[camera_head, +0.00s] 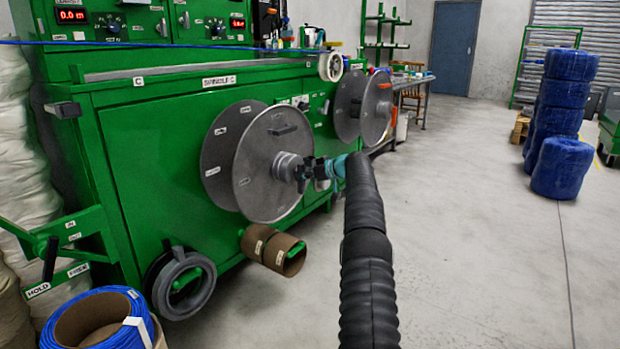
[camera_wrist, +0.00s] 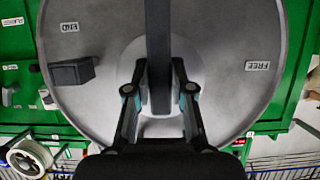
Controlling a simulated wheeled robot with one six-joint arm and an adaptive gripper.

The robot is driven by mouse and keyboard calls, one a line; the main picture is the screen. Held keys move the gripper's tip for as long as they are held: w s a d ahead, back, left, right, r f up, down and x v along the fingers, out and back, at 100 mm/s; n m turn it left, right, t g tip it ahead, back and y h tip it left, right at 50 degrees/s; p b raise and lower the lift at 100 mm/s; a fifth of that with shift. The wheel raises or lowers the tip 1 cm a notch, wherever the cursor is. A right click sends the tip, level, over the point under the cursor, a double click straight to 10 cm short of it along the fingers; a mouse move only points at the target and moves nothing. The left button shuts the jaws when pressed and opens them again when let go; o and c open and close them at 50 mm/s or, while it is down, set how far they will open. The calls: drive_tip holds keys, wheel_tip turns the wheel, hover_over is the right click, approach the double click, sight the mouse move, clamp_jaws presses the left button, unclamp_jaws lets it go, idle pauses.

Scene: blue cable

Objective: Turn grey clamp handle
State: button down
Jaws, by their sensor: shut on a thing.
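The grey clamp handle (camera_wrist: 158,50) shows in the wrist view as a dark bar standing upright in the picture, across the middle of a round grey disc (camera_wrist: 85,100). My gripper (camera_wrist: 159,92) has one finger on each side of the bar and is shut on it. A label reading FREE (camera_wrist: 257,66) sits on the disc's right side. In the head view my gripper (camera_head: 308,174) is at the hub of the front grey reel disc (camera_head: 262,160); the handle is hard to make out there.
The green machine (camera_head: 130,140) stands behind the discs. A second grey reel (camera_head: 375,108) is just to the right. Cardboard tubes (camera_head: 285,256) and a dark ring (camera_head: 184,284) sit below. Blue cable coils (camera_head: 562,168) stand far right. The floor between is clear.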

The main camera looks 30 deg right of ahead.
drive_tip(key=shift+d, duration=0.1)
idle(0.3)
drive_tip(key=c, duration=1)
unclamp_jaws()
drive_tip(key=shift+d, duration=0.1)
drive_tip(key=v, duration=1.1)
drive_tip(key=shift+s+r, duration=0.15)
drive_tip(key=shift+s, duration=0.25)
